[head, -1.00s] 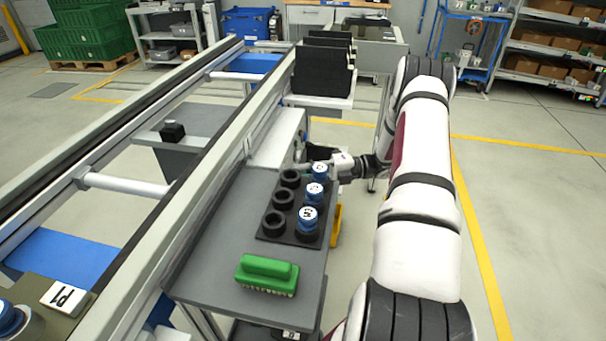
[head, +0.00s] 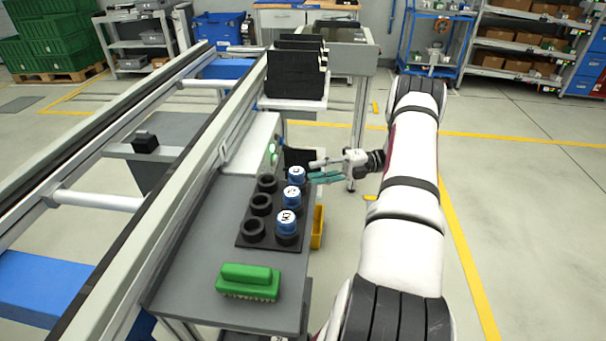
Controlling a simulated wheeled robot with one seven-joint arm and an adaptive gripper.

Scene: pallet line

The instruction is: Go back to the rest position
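My gripper (head: 312,170) is at the end of my arm, just to the right of the far end of the black holder. Its two fingers show apart, with a gap between them and nothing in it. The black holder (head: 243,240) lies on the grey side table. The left row has three empty black rings (head: 253,230).
A green brush-like block (head: 248,281) lies on the near part of the side table (head: 190,285). The conveyor rail (head: 165,210) runs along its left. Black racks (head: 297,70) stand beyond. A yellow bin (head: 317,228) is below the table's right edge. Floor on the right is clear.

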